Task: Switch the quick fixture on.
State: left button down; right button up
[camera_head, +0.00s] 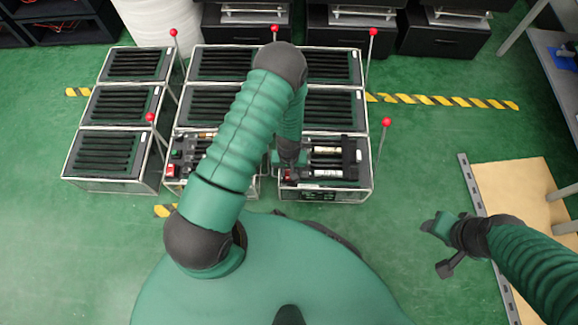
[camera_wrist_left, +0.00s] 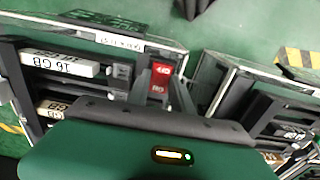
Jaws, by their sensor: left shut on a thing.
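The quick fixture is a wire-framed box (camera_head: 325,196) in the front row, right of centre, with white-labelled modules and a red switch at its front left corner. In the left wrist view the red switch (camera_wrist_left: 160,78) sits beside the white labels, its lettering blurred. My left gripper (camera_head: 289,174) reaches down to that corner. It also shows in the left wrist view (camera_wrist_left: 162,88), its grey fingers shut on the red switch. The switch is largely hidden by my arm in the head view. My right gripper (camera_head: 437,249) is open and empty over the floor at the right.
A neighbouring fixture (camera_head: 180,186) with a red switch stands to the left, and several other fixtures fill the rows behind. Thin levers with red knobs (camera_head: 386,122) rise beside the boxes. A tan board (camera_head: 515,190) lies at the right. Green floor is clear between.

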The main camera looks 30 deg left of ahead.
pick_arm(q)
jog(key=shift+w+a+g+h, duration=0.1)
jog(key=shift+w+g+h, duration=0.15)
jog(key=shift+g, duration=0.25)
jog(key=shift+w+a+f+g+h, duration=0.1)
jog(key=shift+f+g+h, duration=0.05)
jog(key=shift+g+h, duration=0.4)
jog(key=shift+g, duration=0.35)
jog(key=c, duration=1.1)
grip_release()
